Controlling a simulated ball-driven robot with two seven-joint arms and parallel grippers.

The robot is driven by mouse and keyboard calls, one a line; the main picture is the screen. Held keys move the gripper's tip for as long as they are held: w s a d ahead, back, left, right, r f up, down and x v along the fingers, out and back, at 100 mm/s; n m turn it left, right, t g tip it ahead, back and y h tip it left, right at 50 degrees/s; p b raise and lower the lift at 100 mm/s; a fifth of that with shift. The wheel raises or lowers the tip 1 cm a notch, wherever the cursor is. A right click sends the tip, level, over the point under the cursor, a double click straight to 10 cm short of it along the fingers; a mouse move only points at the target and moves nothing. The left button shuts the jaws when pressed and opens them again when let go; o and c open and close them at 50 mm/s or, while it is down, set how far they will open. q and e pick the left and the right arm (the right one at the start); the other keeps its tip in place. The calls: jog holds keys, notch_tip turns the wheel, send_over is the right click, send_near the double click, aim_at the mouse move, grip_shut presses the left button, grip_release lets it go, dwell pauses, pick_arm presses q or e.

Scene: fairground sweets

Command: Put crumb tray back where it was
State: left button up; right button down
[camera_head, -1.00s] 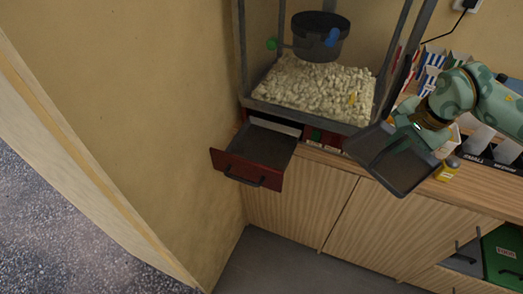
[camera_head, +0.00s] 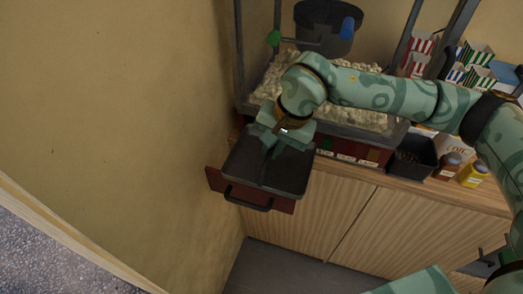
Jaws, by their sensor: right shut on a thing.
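The crumb tray (camera_head: 285,178), a shallow dark grey pan, is held by my right gripper (camera_head: 273,155), which is shut on its far edge. The tray is above the open red drawer (camera_head: 218,181) under the popcorn machine and hides most of the drawer's inside. The drawer's dark handle (camera_head: 247,198) and parts of its red front show below the tray. I cannot tell whether the tray touches the drawer. My left gripper is not in view.
The popcorn machine (camera_head: 380,130) stands on the wooden counter with popcorn inside and a dark kettle (camera_head: 325,25) above. A wall is close to the drawer's left. A dark box (camera_head: 418,158), a brown bottle (camera_head: 447,166) and a yellow bottle (camera_head: 473,175) stand to the right.

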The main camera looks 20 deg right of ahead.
jog(key=w, duration=0.1)
jog(key=w+f, duration=0.2)
jog(key=w, duration=0.1)
jog(key=shift+w+d, duration=0.1)
jog(key=shift+d, duration=0.3)
jog(key=w+f, duration=0.3)
jog(key=w+f+b, duration=0.1)
jog(key=f, duration=0.1)
jog(key=shift+w+d+f, duration=0.15)
jog(key=shift+d+f, duration=0.05)
jog(key=shift+d, duration=0.2)
jog(key=shift+w+f, duration=0.1)
jog(key=shift+f, duration=1.5)
jog(key=c, duration=1.8)
grip_release()
jog(key=shift+f, duration=0.15)
jog(key=o, duration=0.3)
jog(key=p+v, duration=0.1)
jog(key=v, duration=1.1)
jog(key=shift+d, duration=0.1)
